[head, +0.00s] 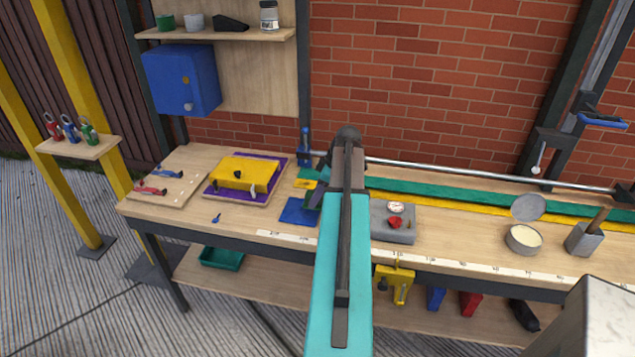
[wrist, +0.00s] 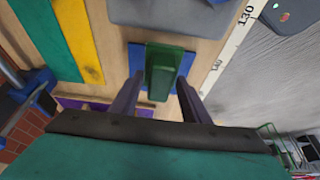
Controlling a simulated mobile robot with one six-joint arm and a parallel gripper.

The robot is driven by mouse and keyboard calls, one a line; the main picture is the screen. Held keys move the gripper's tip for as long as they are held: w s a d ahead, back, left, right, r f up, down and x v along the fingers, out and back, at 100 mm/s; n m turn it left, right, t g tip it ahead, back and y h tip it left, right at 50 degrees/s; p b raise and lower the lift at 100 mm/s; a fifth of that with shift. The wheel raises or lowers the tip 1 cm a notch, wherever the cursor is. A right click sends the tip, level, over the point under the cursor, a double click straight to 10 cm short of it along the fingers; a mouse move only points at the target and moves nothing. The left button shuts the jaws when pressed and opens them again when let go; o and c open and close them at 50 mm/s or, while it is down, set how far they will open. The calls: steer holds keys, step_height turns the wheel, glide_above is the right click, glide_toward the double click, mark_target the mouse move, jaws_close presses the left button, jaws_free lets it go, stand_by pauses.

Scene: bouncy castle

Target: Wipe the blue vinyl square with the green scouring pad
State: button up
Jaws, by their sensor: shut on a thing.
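The blue vinyl square (head: 297,212) lies flat on the bench, just left of my arm in the head view. In the wrist view the blue square (wrist: 136,58) shows beyond my fingers, partly covered by the green scouring pad (wrist: 163,66). My gripper (wrist: 160,88) is shut on the pad, with one dark finger on each side. The pad is over the square; I cannot tell whether it touches it. In the head view my gripper (head: 318,192) is at the square's right side, and my arm hides much of it.
A grey block with a dial (head: 393,222) stands right of my arm. A yellow case (head: 243,173) on a purple mat is to the left, with a small blue key (head: 216,218) near it. A metal rail (head: 460,172) runs along the back. A round tin (head: 523,240) stands farther right.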

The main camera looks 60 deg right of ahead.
steer(key=shift+r+p, duration=0.9)
steer(key=shift+r, duration=1.3)
